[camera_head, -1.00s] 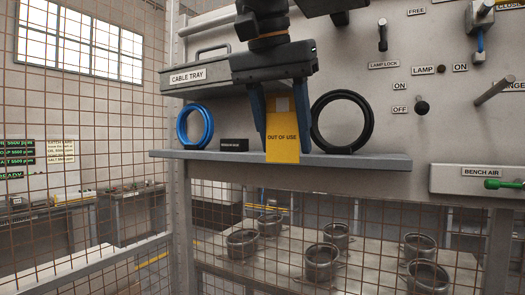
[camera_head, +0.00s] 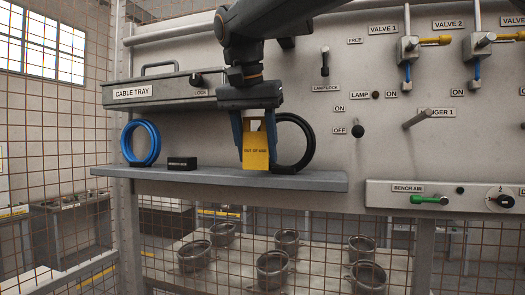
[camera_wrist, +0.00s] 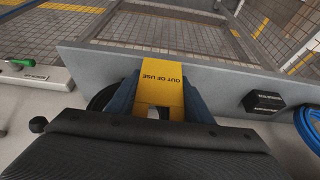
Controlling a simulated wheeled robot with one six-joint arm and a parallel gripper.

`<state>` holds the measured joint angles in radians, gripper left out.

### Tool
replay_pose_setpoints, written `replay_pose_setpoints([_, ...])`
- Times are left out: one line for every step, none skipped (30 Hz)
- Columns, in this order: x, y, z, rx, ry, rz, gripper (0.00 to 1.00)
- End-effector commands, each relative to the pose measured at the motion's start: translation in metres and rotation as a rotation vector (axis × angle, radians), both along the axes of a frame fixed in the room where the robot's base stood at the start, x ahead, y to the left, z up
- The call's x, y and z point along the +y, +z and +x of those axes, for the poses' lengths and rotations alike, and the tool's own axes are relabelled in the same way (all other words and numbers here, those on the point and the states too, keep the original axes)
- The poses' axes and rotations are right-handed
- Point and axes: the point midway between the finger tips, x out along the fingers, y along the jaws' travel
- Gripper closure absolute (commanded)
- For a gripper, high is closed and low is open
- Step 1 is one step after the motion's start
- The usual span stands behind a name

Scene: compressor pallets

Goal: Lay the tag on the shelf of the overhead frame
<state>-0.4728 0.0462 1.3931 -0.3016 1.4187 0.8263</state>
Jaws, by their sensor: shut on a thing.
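The yellow tag (camera_head: 257,152), printed OUT OF USE, is upright between the blue fingers of my gripper (camera_head: 256,140). My gripper is shut on it, pointing down in front of the panel. The tag also shows in the wrist view (camera_wrist: 161,80), between the fingers. The grey shelf (camera_head: 215,179) of the overhead frame lies under the tag. The tag's lower edge is at the shelf surface in the head view; whether it touches I cannot tell.
On the shelf, a black coil (camera_head: 309,145) stands right of the tag, partly behind my gripper. A black block (camera_head: 182,164) and a blue coil (camera_head: 153,143) stand to the left. The cable tray (camera_head: 165,95) is above them. The shelf's right end (camera_head: 330,183) is bare.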

Motion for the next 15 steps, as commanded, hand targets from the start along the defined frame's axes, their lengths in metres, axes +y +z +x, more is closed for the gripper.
replay_pose_setpoints([-0.003, 0.001, 0.006, 0.0, -0.004, -0.001, 0.75])
replay_pose_setpoints([-0.005, 0.001, 0.01, 0.001, -0.004, 0.0, 0.75])
replay_pose_setpoints([-0.007, 0.001, 0.017, 0.002, -0.003, -0.001, 0.75])
replay_pose_setpoints([-0.009, 0.001, 0.021, 0.002, -0.004, -0.001, 0.75])
replay_pose_setpoints([-0.011, 0.001, 0.026, 0.003, -0.004, -0.002, 0.75])
replay_pose_setpoints([-0.013, 0.002, 0.032, 0.001, -0.004, -0.001, 0.75])
replay_pose_setpoints([-0.014, 0.002, 0.037, 0.0, -0.003, -0.001, 0.75])
replay_pose_setpoints([-0.016, 0.001, 0.041, 0.001, -0.003, -0.002, 0.75])
replay_pose_setpoints([-0.015, -0.004, 0.038, 0.003, 0.0, -0.002, 0.75])
replay_pose_setpoints([-0.015, -0.007, 0.038, 0.003, 0.0, -0.002, 0.75])
replay_pose_setpoints([-0.015, -0.009, 0.038, 0.002, 0.0, -0.002, 0.75])
replay_pose_setpoints([-0.015, -0.012, 0.038, 0.002, -0.001, -0.001, 0.75])
replay_pose_setpoints([-0.015, -0.013, 0.038, 0.001, 0.0, -0.001, 0.75])
replay_pose_setpoints([-0.015, -0.014, 0.038, 0.0, 0.0, -0.001, 0.75])
replay_pose_setpoints([-0.015, -0.015, 0.038, 0.0, 0.0, 0.0, 0.75])
